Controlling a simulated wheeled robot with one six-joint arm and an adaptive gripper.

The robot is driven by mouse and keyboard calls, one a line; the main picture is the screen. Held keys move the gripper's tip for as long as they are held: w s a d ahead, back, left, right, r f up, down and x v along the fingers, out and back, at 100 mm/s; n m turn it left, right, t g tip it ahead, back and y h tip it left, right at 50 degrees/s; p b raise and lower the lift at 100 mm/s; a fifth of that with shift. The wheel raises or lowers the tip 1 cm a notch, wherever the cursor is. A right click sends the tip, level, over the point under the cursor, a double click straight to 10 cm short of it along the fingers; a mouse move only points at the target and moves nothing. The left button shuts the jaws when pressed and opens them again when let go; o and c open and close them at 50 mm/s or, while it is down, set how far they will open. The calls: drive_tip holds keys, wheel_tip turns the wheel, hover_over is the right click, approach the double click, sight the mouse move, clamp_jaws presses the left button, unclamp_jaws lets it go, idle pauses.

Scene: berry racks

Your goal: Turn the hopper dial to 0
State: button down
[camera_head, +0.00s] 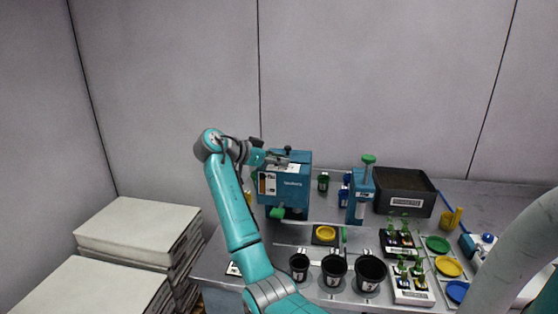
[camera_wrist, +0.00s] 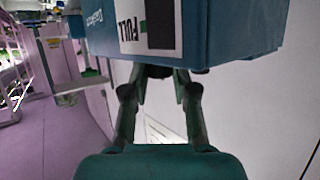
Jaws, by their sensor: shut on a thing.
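The hopper (camera_head: 292,188) is a blue box with a white label on its front, standing at the back left of the bench. In the wrist view the hopper (camera_wrist: 225,28) fills the top and appears upside down, with a "FULL" label (camera_wrist: 130,30). My gripper (camera_head: 281,157) reaches in from the left at the hopper's top. In the wrist view my gripper (camera_wrist: 158,78) has its two fingers closed in on a small dark part at the hopper's edge, which looks like the dial. The fingers and hopper hide most of it, and its setting cannot be read.
A blue press with a green knob (camera_head: 368,159) and a black soil bin (camera_head: 405,190) stand right of the hopper. Black pots (camera_head: 334,270), seedling trays (camera_head: 412,290) and coloured dishes (camera_head: 449,266) fill the front. White stacked boxes (camera_head: 138,231) stand left of the bench.

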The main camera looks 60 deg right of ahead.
drive_tip(key=shift+f, duration=0.1)
drive_tip(key=c, duration=1.2)
unclamp_jaws()
drive_tip(key=v, duration=1.2)
